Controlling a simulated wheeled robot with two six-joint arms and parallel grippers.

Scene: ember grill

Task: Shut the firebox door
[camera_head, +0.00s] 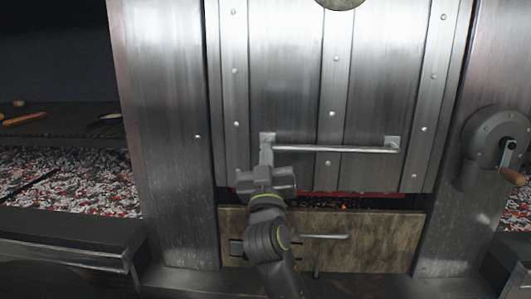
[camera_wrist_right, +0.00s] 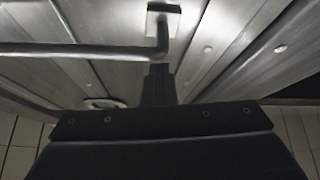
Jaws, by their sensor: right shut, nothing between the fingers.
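The firebox door (camera_head: 290,100) is a tall riveted steel panel between two steel posts. Its lower edge stands above a dark gap where red glow and embers show. A horizontal bar handle (camera_head: 335,149) crosses its lower part on two brackets; the bar and one bracket also show in the right wrist view (camera_wrist_right: 80,50). My right gripper (camera_head: 266,162) is at the handle's left end, just below the left bracket. Its fingers (camera_wrist_right: 158,85) are shut with nothing between them. Whether they touch the bar or bracket I cannot tell. My left gripper is not in view.
A tan lower panel (camera_head: 375,240) with a small handle (camera_head: 325,237) is under the gap, partly behind my right arm. A crank wheel (camera_head: 495,135) with a wooden grip is on the right post. Ember beds (camera_head: 80,180) lie at the left, with a grate (camera_head: 60,120) above.

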